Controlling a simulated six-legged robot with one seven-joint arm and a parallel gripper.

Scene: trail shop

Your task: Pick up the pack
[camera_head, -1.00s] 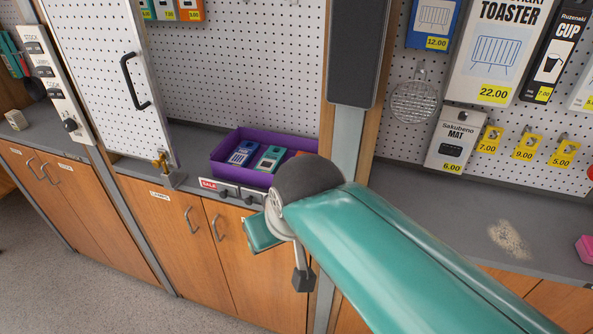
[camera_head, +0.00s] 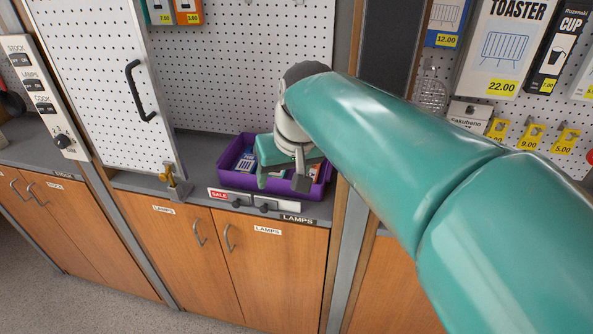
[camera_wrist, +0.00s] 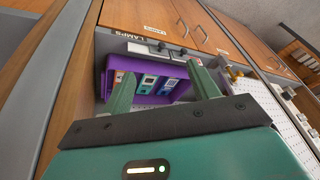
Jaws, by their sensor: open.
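Several small packs lie in a purple bin (camera_head: 229,178) on the counter; the bin also shows in the wrist view (camera_wrist: 111,63). In the head view a blue pack (camera_head: 247,160) shows at the bin's left, and my gripper hides most of the others. In the wrist view a blue-and-white pack (camera_wrist: 169,84) and a teal pack (camera_wrist: 148,81) lie side by side, with another partly behind the left finger. My gripper (camera_head: 283,182) is open and empty over the bin. In the wrist view its fingers (camera_wrist: 160,70) stand apart, framing the packs. Which pack is meant I cannot tell.
A white pegboard door (camera_head: 100,85) with a black handle stands left of the bin, with a brass latch (camera_head: 175,182) near its foot. A SALE strip with dark knobs (camera_head: 255,201) runs along the counter edge. A post (camera_head: 352,175) stands right of the bin.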

